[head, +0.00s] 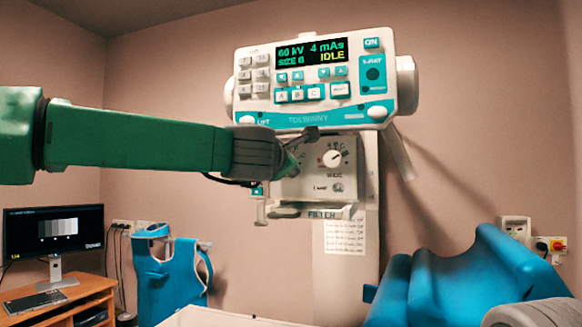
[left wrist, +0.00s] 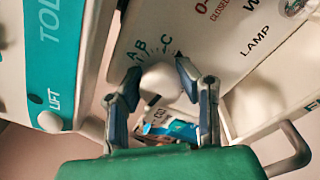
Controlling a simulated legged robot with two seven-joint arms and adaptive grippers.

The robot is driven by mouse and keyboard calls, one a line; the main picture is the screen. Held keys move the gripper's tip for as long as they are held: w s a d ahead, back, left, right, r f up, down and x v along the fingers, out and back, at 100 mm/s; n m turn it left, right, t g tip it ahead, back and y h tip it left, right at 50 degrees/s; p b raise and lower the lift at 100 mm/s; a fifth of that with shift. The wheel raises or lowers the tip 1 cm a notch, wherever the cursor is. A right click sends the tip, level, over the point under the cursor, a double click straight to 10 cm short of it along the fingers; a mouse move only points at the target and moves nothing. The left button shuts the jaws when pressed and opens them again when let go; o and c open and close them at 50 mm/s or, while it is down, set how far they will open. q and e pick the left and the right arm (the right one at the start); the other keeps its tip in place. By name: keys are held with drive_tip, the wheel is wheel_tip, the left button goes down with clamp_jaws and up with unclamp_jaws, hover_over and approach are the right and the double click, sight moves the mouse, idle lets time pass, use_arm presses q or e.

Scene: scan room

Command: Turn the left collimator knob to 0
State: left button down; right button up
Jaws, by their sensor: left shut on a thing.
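The collimator panel (head: 316,186) hangs below the teal and white control console (head: 310,80). My left gripper (head: 292,160) reaches its left side and covers the left knob in the head view. In the left wrist view the left collimator knob (left wrist: 161,82) is a round white knob with the letters A, B and C beside it. My left gripper (left wrist: 158,74) has its two fingers on either side of it and is shut on it. The knob's pointer and the 0 mark cannot be made out. The right knob (head: 333,157) is white and untouched.
The console display (head: 312,53) reads 60 kV, 4 mAs and IDLE. A filter slot (head: 322,213) juts out under the panel. A blue padded chair (head: 450,285) stands at lower right. A monitor (head: 53,231) and blue apron (head: 170,275) are at lower left.

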use_arm(q)
drive_tip(key=shift+w+f+n, duration=0.1)
drive_tip(key=shift+f+n, duration=0.4)
drive_tip(key=shift+f, duration=0.1)
drive_tip(key=c, duration=1.3)
unclamp_jaws()
drive_tip(key=shift+o, duration=0.9)
drive_tip(key=shift+a+r, duration=0.2)
drive_tip(key=shift+a, duration=0.05)
drive_tip(key=v, duration=1.2)
drive_tip(key=shift+d, duration=0.15)
